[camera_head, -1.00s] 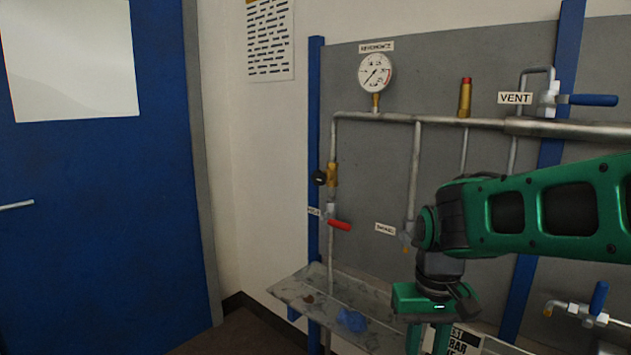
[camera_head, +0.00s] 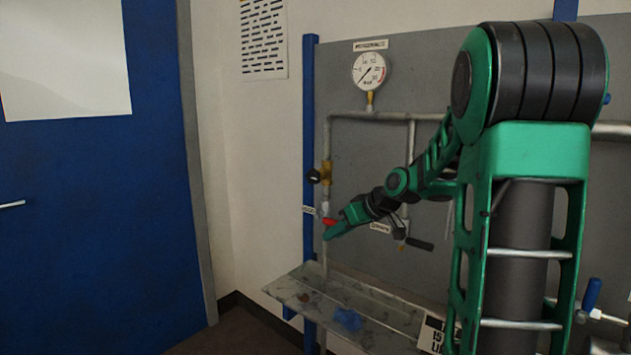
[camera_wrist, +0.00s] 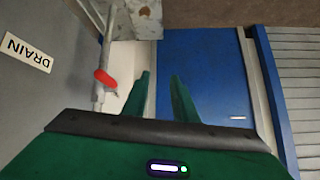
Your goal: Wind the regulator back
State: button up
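The regulator (camera_head: 326,173), a brass body with a black knob on its left, sits on the left vertical pipe in the head view. A pressure gauge (camera_head: 370,71) stands on the pipe above and to its right. My gripper (camera_head: 328,235) is below the regulator, near the red valve handle (camera_head: 329,222) on the same pipe. In the wrist view my gripper's two green fingers (camera_wrist: 160,76) stand apart with nothing between them. The red handle (camera_wrist: 105,78) shows just left of the fingers there. The regulator is not clearly seen in the wrist view.
A stained shelf (camera_head: 300,290) with a blue cloth (camera_head: 348,319) lies below the panel. A black valve handle (camera_head: 418,243) is right of my gripper. A DRAIN label (camera_wrist: 26,52) is at left in the wrist view. A blue door (camera_head: 90,200) is at left.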

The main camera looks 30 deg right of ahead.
jog(key=w+d+r+n+t+y, duration=0.2)
jog(key=w+d+r+t, duration=0.35)
jog(key=w, duration=0.35)
jog(key=t+y, duration=0.2)
jog(key=t, duration=0.1)
send_near(319, 177)
jog(key=shift+g, duration=0.25)
jog(key=x, duration=1.1)
jog(key=shift+d+r, duration=0.2)
grip_shut()
